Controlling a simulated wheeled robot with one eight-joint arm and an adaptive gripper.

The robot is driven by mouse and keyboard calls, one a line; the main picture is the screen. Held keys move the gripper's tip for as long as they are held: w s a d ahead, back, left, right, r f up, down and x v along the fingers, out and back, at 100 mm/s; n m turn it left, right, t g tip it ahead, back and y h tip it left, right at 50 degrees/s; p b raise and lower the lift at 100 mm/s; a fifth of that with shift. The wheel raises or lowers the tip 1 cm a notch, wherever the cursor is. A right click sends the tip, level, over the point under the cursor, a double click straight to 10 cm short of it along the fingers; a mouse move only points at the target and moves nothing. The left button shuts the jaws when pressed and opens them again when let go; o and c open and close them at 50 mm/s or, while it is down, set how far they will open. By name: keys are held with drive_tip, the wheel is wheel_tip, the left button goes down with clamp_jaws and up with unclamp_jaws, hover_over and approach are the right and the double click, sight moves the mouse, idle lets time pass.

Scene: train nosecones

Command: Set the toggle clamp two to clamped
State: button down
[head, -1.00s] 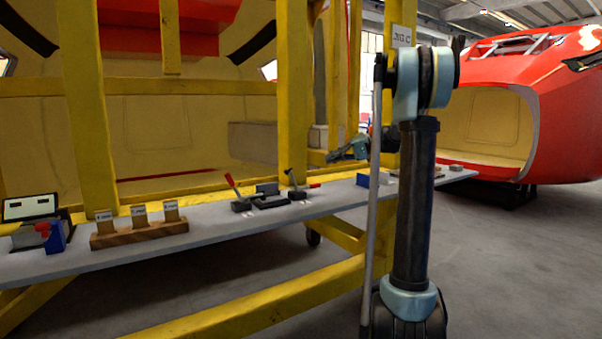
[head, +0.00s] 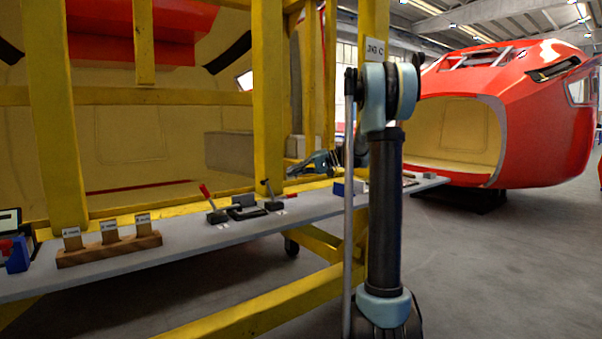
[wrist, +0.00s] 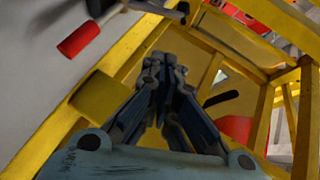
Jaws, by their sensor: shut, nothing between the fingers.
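Two toggle clamps stand on the grey shelf in the head view. The left clamp (head: 217,215) has its red-tipped handle raised and leaning left. The right clamp (head: 273,206) has a dark upright piece and a red grip low on its right side. I see no number on either, so I cannot tell which is two. My gripper (head: 296,172) is above and to the right of the right clamp, apart from it. In the wrist view my gripper (wrist: 158,65) is shut and empty, its fingertips together. A red handle (wrist: 78,38) lies beyond it at upper left.
The shelf (head: 190,238) runs along a yellow frame (head: 268,90), whose posts and beams stand close to my gripper. A dark block (head: 243,203) sits between the clamps. A wooden rack (head: 110,248) is to the left, a blue box (head: 348,187) to the right.

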drive_tip(key=a, duration=0.1)
drive_tip(key=s+a+f, duration=0.1)
drive_tip(key=a, duration=0.1)
drive_tip(key=a+f, duration=0.1)
drive_tip(key=a, duration=0.1)
drive_tip(key=shift+s+a+f, duration=0.15)
drive_tip(key=shift+s+a, duration=0.1)
drive_tip(key=shift+s, duration=0.15)
drive_tip(key=shift+s+a+f, duration=0.25)
drive_tip(key=shift+s+a, duration=0.1)
drive_tip(key=shift+s, duration=0.05)
drive_tip(key=shift+d, duration=0.15)
drive_tip(key=shift+r, duration=0.1)
